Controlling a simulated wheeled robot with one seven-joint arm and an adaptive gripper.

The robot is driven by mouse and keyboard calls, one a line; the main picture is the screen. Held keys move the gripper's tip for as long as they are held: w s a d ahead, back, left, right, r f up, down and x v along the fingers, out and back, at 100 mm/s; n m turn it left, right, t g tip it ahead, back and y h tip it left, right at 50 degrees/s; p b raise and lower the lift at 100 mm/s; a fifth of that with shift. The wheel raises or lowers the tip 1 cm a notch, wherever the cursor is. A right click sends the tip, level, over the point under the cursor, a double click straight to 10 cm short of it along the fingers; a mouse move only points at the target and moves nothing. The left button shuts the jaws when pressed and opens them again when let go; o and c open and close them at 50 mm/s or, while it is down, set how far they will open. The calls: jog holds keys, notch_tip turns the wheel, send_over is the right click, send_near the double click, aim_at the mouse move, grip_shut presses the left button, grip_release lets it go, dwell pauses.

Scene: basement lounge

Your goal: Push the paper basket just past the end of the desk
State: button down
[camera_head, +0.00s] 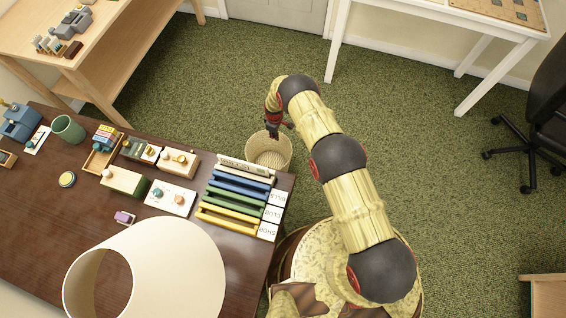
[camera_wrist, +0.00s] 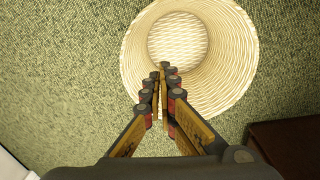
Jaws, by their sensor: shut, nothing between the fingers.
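The paper basket (camera_head: 281,147) is a round, woven, cream-coloured basket standing upright on the green carpet, close beyond the far right corner of the dark wooden desk (camera_head: 235,262). It looks empty. In the wrist view the basket (camera_wrist: 240,60) fills the upper middle, and the desk's dark corner (camera_wrist: 290,148) shows at lower right. My gripper (camera_head: 272,131) is at the basket's far rim in the head view. In the wrist view my gripper (camera_wrist: 160,72) is shut and empty, its fingertips overlapping the basket's rim and opening. I cannot tell whether they touch it.
The desk holds a rack of coloured files (camera_head: 236,197), a white lampshade (camera_head: 175,262) and several small items. A light wooden table (camera_head: 125,55) stands at upper left, a white table (camera_head: 430,15) at upper right, and a black chair (camera_head: 548,100) at right. Carpet between them is clear.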

jog(key=s+f+b, duration=0.2)
jog(key=f+b, duration=0.1)
jog(key=f, duration=0.7)
jog(key=s+f+b, duration=0.2)
jog(key=s+f, duration=0.1)
jog(key=f, duration=0.7)
jog(key=shift+s+d+r+n, duration=0.1)
jog(key=shift+s+d+n, duration=0.1)
jog(key=shift+d, duration=0.4)
jog(key=shift+s+d+r+n, duration=0.1)
jog(key=shift+s+d+r, duration=0.1)
jog(key=shift+d, duration=0.45)
jog(key=shift+s+d+r+n, duration=0.1)
jog(key=shift+s+d, duration=0.1)
jog(key=shift+d, duration=0.4)
jog(key=shift+f, duration=0.1)
